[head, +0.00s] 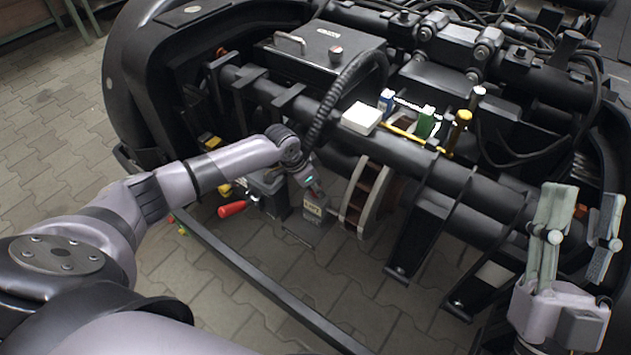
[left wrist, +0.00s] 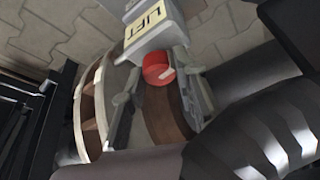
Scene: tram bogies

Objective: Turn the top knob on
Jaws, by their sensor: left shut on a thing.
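A red knob (left wrist: 158,68) with a pale mark sits on a grey box (left wrist: 150,32) with a yellow LIFT label, in the left wrist view. My left gripper (left wrist: 158,90) has a finger on each side of this knob and is shut on it. I cannot tell which is the top one. My right gripper (head: 586,200) is open and empty at the right.
The black bogie frame (head: 440,175) with tubes and hoses fills the middle. A red handle (head: 232,208) is left of the labelled box. Paved floor (head: 45,130) is clear at the left.

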